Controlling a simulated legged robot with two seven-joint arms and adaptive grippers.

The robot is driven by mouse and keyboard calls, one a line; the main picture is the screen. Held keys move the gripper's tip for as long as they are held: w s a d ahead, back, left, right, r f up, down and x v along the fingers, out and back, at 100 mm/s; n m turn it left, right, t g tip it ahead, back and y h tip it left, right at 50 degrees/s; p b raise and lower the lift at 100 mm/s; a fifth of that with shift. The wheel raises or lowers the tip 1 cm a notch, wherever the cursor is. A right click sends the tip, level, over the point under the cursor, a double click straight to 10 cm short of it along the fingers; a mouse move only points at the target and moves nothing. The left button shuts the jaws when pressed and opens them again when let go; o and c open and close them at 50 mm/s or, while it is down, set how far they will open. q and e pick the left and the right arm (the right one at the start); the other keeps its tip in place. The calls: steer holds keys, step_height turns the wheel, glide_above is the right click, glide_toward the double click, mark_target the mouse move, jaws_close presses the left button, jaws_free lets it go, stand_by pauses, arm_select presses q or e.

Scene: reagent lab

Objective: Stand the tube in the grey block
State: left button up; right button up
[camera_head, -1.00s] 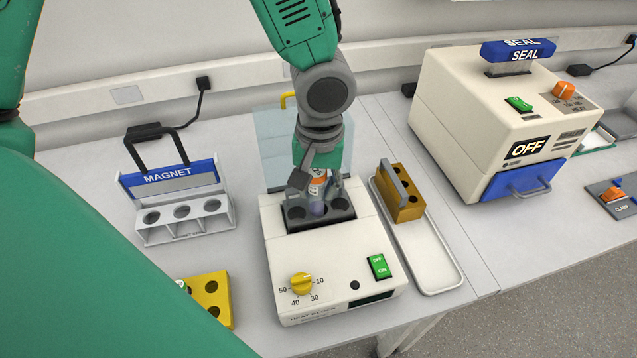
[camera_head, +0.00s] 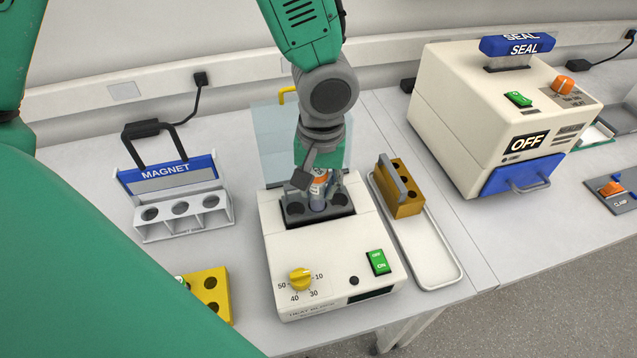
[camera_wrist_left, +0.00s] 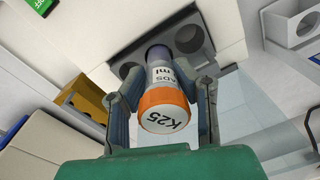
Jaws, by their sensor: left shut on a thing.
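The tube (camera_head: 318,187) has an orange cap marked K25, which faces the camera in the left wrist view (camera_wrist_left: 165,105). My left gripper (camera_head: 318,188) is shut on the tube just below the cap and holds it roughly upright. The dark grey block (camera_head: 322,221) is set in the top of the cream heater and has a row of holes. The tube's lower end is at the block's middle hole, between two open holes in the left wrist view. How deep it sits is hidden. My right gripper is not in view.
The cream heater (camera_head: 330,262) has a yellow dial and green switch, with a clear shield (camera_head: 275,140) behind. A magnet rack (camera_head: 180,225) and yellow block (camera_head: 222,280) stand left. A brown block (camera_head: 408,205) on a white tray (camera_head: 440,272) and a sealer (camera_head: 455,120) stand right.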

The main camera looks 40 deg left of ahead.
mark_target(318, 171)
arm_select(q)
steer(key=shift+f+b, duration=0.5)
steer(key=shift+f, duration=0.4)
steer(key=o, duration=1.4)
steer(key=shift+o, duration=0.2)
steer(key=shift+r, duration=0.15)
step_height(318, 171, up, 5)
steer(key=p, duration=0.5)
steer(key=shift+r, duration=0.15)
steer(key=shift+r+p, duration=0.7)
steer(key=shift+r, duration=0.55)
